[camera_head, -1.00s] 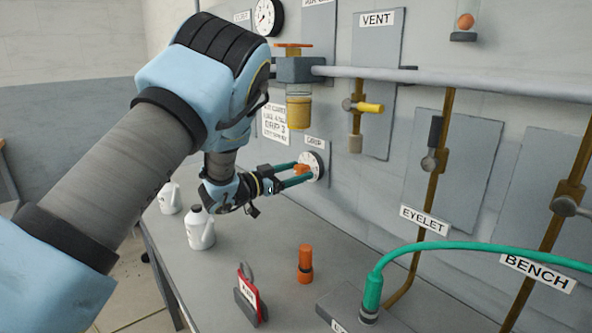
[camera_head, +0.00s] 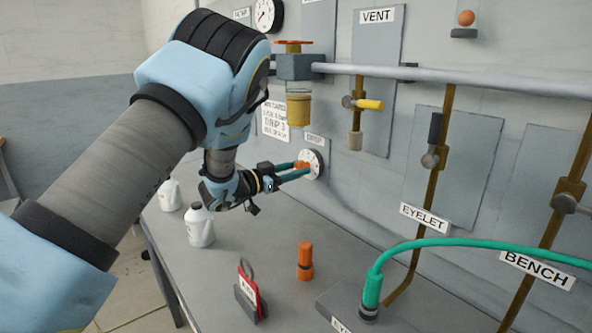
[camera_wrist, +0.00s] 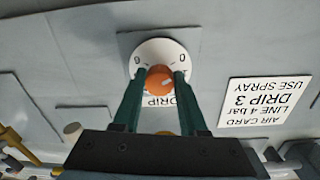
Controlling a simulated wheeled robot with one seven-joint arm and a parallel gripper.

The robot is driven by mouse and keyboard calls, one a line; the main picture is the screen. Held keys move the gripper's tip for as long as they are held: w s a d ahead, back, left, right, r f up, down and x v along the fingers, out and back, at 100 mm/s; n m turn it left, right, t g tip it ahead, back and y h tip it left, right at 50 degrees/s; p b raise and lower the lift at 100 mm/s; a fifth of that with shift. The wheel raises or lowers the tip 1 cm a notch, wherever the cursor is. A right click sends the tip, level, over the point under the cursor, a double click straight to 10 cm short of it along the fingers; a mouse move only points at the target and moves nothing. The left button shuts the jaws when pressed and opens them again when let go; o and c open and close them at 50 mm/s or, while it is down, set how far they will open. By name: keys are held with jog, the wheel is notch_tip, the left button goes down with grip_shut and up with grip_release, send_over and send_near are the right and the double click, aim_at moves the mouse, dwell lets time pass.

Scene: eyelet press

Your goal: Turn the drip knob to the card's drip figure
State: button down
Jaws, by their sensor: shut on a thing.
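The orange drip knob (camera_wrist: 160,78) sits in front of a round white dial (camera_wrist: 174,50) on the wall. In the wrist view, my gripper (camera_wrist: 160,80) has one dark green finger on each side of the knob and is shut on it. The head view shows the knob (camera_head: 301,165), the dial (camera_head: 316,160) and my gripper (camera_head: 303,171) from the side. The white air card (camera_wrist: 265,102) reads upside down in the wrist view: line 4 bar, DRIP 3, use spray. A pale mark shows on the knob, but I cannot tell which figure it points at.
A DRIP label (camera_head: 315,139) is above the dial. A bowl with yellow fluid (camera_head: 299,108) hangs above it. White bottles (camera_head: 199,226), an orange cylinder (camera_head: 305,262) and a red tag (camera_head: 248,290) stand on the bench. A green hose (camera_head: 450,243) arches at the right.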

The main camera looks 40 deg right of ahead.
jog(key=shift+f+m+b, duration=0.1)
jog(key=shift+m+b, duration=0.2)
jog(key=shift+b, duration=0.25)
jog(key=m+b, duration=2.2)
jog(key=b, duration=1.2)
jog(key=shift+m+t+b, duration=0.3)
jog(key=shift+b, duration=0.1)
jog(key=shift+r, duration=0.2)
jog(key=shift+c, duration=2.3)
grip_release()
